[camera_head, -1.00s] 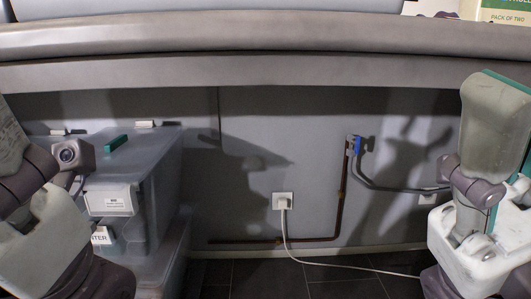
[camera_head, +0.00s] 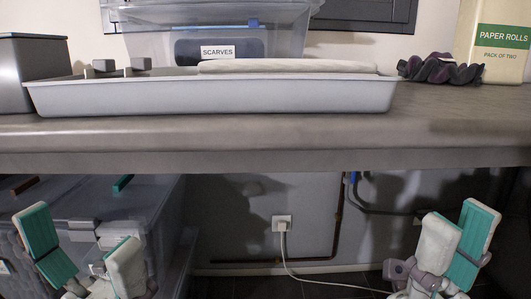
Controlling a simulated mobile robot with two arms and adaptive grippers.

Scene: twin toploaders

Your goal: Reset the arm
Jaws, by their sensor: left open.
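My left gripper (camera_head: 82,228) is at the lower left, below the counter's front edge. Its two pale fingers with teal pads stand well apart and point up, with nothing between them. My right gripper (camera_head: 460,215) is at the lower right, also below the counter edge and pointing up. Its fingers overlap in this view, but a teal inner pad shows and they look apart and empty.
The counter (camera_head: 265,132) crosses the view above both grippers. On it are a white tray (camera_head: 210,97), a bin labelled SCARVES (camera_head: 290,18), a dark scrunchie (camera_head: 440,70) and a paper rolls pack (camera_head: 503,62). Below are a grey plastic box (camera_head: 160,205) and a wall socket (camera_head: 282,223).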

